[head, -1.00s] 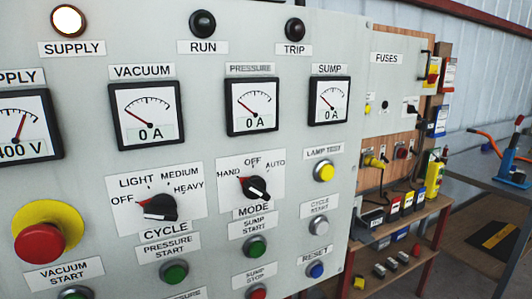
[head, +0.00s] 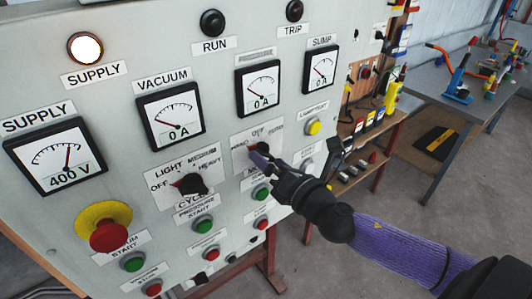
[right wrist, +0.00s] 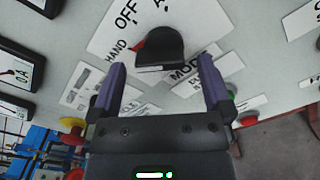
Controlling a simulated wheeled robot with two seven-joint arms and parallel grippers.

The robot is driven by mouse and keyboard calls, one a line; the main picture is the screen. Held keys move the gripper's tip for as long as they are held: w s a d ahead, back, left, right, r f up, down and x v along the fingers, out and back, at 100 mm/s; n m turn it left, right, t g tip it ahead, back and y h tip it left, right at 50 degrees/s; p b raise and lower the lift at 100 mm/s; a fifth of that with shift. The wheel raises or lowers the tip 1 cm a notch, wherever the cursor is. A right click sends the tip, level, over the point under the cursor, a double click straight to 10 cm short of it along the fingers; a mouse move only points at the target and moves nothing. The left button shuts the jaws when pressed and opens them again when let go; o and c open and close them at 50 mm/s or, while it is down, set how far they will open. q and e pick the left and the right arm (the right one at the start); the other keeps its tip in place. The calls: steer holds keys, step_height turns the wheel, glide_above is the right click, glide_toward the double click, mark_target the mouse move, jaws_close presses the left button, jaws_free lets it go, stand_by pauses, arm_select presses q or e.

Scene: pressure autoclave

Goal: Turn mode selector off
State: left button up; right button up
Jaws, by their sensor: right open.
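The mode selector (head: 254,147) is a black knob on a white plate marked HAND, OFF and AUTO, on the grey control panel. It is partly hidden behind my right gripper in the head view. In the right wrist view the knob (right wrist: 160,47) shows plainly, with its red end on the HAND side, away from OFF. My right gripper (head: 262,158) is open with purple fingers. In the right wrist view its fingertips (right wrist: 161,68) stand on either side of the knob's line, just short of it, with nothing between them. My left gripper is not in view.
The cycle selector (head: 190,184) is to the left of the mode selector. A red emergency button (head: 109,236) with a yellow collar is at lower left. Green start buttons (head: 203,225) lie below. A wooden bench (head: 372,150) with fuses stands beyond the panel's right edge.

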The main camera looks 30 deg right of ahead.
steer(key=shift+w, duration=0.95)
steer(key=shift+c, duration=0.3)
steer(key=c, duration=1.1)
steer(key=shift+c, duration=0.2)
steer(key=m, duration=0.2)
steer(key=m+p, duration=0.2)
steer(key=m, duration=0.1)
steer(key=shift+r+m, duration=0.25)
steer(key=shift+m, duration=0.05)
steer(key=shift+m+p, duration=0.9)
steer(key=shift+m, duration=1.2)
steer(key=shift+d, duration=0.1)
